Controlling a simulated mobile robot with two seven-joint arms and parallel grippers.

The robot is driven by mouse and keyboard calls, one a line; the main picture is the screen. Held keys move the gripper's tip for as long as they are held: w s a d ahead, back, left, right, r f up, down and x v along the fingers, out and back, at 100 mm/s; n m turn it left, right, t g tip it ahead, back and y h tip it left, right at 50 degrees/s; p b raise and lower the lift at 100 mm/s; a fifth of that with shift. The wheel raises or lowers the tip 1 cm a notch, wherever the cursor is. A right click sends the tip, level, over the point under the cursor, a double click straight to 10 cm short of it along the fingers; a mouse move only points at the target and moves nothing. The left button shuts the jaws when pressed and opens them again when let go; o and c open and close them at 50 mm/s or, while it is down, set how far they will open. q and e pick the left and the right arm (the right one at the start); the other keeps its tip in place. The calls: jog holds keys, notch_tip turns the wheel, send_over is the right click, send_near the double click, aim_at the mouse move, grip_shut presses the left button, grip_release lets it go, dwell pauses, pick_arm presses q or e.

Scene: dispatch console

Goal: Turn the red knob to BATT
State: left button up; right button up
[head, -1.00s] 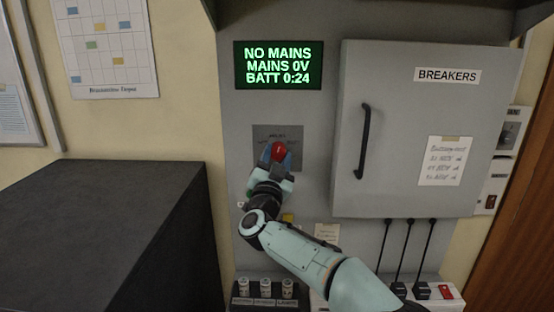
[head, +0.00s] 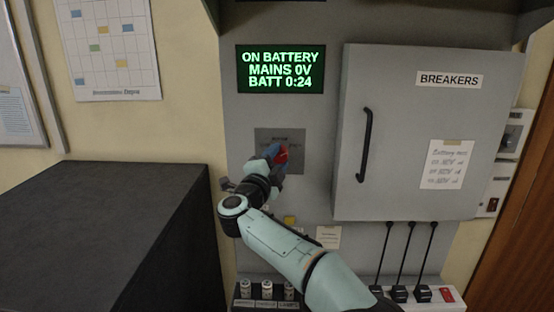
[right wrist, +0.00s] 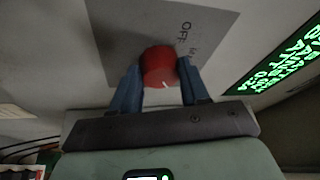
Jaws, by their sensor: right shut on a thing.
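The red knob (head: 282,154) sits on a grey plate (head: 292,137) on the panel. My right gripper (head: 277,156) is shut on the knob and tilted in the head view. In the right wrist view the red knob (right wrist: 159,67) is between the two blue fingers of my right gripper (right wrist: 160,80). The word OFF shows on the plate (right wrist: 125,30) there; the BATT label cannot be made out. The display (head: 281,69) reads ON BATTERY, MAINS 0V, BATT 0:24. My left gripper is not in view.
A closed grey BREAKERS door (head: 405,130) with a black handle (head: 366,145) stands right of the knob. Below it are several black levers (head: 399,292) and a red switch (head: 447,295). A dark cabinet (head: 110,235) stands at the left.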

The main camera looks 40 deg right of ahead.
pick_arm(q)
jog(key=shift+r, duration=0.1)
pick_arm(e)
jog(key=shift+r+m, duration=0.1)
jog(key=shift+m, duration=0.2)
jog(key=o, duration=1)
jog(key=shift+o, duration=0.2)
jog(key=shift+s+a+f, duration=0.1)
jog(key=shift+a+f, duration=0.1)
jog(key=shift+a, duration=0.05)
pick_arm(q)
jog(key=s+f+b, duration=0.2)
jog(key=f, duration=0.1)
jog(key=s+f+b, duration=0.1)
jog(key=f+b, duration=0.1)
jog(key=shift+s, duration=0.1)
pick_arm(e)
jog(key=v, duration=1.2)
jog(key=shift+s+a+r, duration=0.2)
jog(key=shift+s+a, duration=0.05)
jog(key=shift+a, duration=0.15)
